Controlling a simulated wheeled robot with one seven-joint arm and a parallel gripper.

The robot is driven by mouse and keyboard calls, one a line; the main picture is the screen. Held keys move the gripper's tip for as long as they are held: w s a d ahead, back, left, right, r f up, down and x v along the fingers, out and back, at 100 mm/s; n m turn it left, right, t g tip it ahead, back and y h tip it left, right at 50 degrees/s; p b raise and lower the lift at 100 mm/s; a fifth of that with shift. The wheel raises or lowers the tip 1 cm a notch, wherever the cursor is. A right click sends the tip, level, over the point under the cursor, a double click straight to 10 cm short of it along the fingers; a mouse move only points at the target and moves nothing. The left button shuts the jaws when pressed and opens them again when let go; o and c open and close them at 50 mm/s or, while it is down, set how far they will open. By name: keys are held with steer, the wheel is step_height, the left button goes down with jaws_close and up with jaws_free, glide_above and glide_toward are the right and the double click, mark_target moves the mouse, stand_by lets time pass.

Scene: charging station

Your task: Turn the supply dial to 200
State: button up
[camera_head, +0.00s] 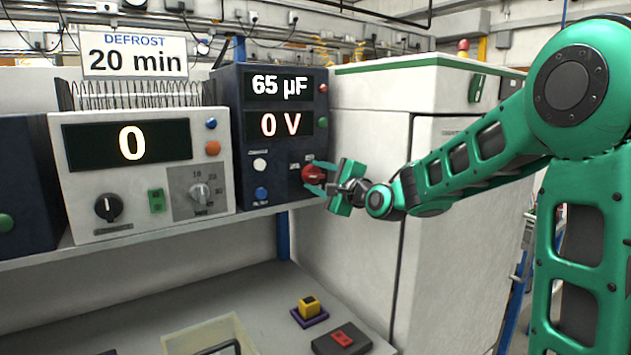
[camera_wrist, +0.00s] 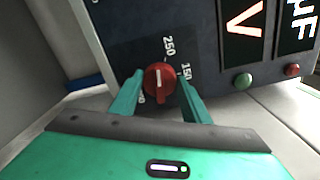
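The supply dial is a red round knob (camera_head: 313,175) at the lower right of a dark blue unit (camera_head: 284,205). In the wrist view the dial (camera_wrist: 159,80) carries a white pointer line. The marks 250 and 150 show around it, and another mark is partly hidden by a finger. My gripper (camera_head: 328,178) reaches the dial from the right. In the wrist view its green fingers (camera_wrist: 161,85) stand on either side of the knob, with small gaps. The unit's displays read 65 µF and 0 V (camera_head: 281,124).
A grey unit (camera_head: 75,230) showing 0, with its own knobs, stands to the left on the shelf. A "DEFROST 20 min" sign (camera_head: 135,55) is above it. A white cabinet (camera_head: 370,120) is behind my arm.

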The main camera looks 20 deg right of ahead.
steer(key=shift+f+n, duration=0.1)
steer(key=shift+n, duration=0.2)
steer(key=shift+c, duration=0.3)
steer(key=shift+a+f+n, duration=0.1)
steer(key=shift+n, duration=0.8)
steer(key=n, duration=0.4)
steer(key=shift+f+n, duration=0.15)
steer(key=shift+n, duration=0.15)
steer(key=n, duration=0.3)
steer(key=shift+f+n, duration=0.1)
steer(key=shift+n, duration=0.2)
steer(key=n, duration=0.3)
steer(key=shift+f+n, duration=0.1)
steer(key=shift+n, duration=0.2)
steer(key=n, duration=1.1)
steer(key=shift+d, duration=0.25)
steer(key=shift+n, duration=0.4)
